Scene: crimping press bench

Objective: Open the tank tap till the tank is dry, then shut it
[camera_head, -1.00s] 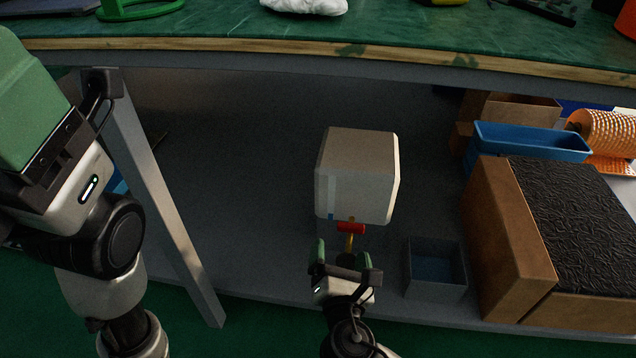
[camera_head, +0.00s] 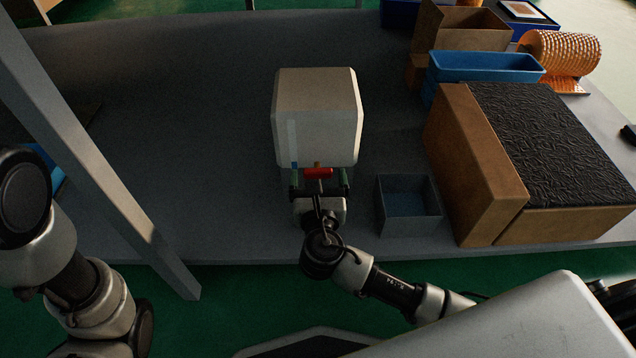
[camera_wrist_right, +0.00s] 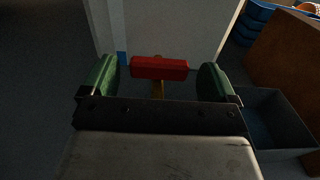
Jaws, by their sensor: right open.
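The tap has a red handle (camera_head: 318,173) lying crosswise on a brass body, low on the front. My right gripper (camera_head: 320,178) is open, its green fingers on either side of the red handle (camera_wrist_right: 159,68), with gaps visible in the wrist view. My left arm shows at the left edge; its gripper is out of view.
A grey open bin (camera_head: 408,222) stands right of the gripper and looks bluish inside. A brown box with a black textured top (camera_head: 545,130) and a blue tray (camera_head: 485,66) are further right. A slanted bench leg (camera_head: 110,180) stands at left.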

